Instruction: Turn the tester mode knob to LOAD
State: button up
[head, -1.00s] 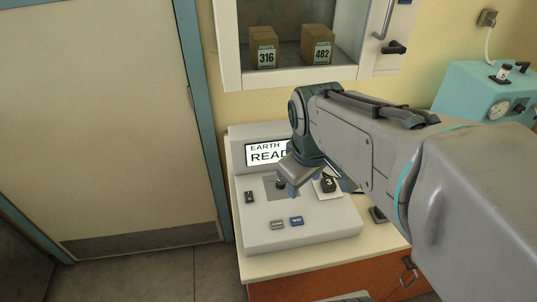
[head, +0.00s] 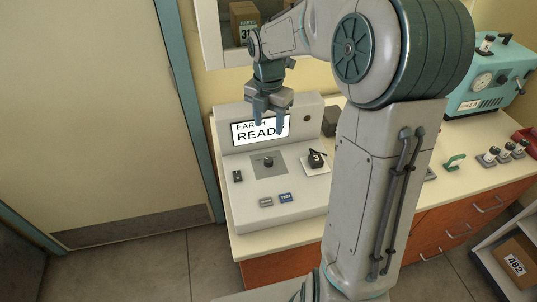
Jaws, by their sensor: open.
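The tester (head: 257,208) is a pale console on the counter with a tilted screen (head: 252,136) reading "EARTH" and "READY". A dark round knob (head: 268,161) sits on a grey square plate on its top; its pointer and markings are too small to read. My gripper (head: 267,128) is open and empty, pointing down in front of the screen, above and apart from the knob. Its fingers hide part of the screen text.
A small switch (head: 237,176), a grey button (head: 266,202) and a blue TEST button (head: 286,197) are on the tester. A teal machine (head: 490,75) stands back right. A cabinet hangs above.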

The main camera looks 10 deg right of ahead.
aim_at(268, 159)
notch_tip(268, 159, down, 14)
jog(key=shift+r+p, duration=0.1)
jog(key=shift+p, duration=0.3)
jog(key=c, duration=1)
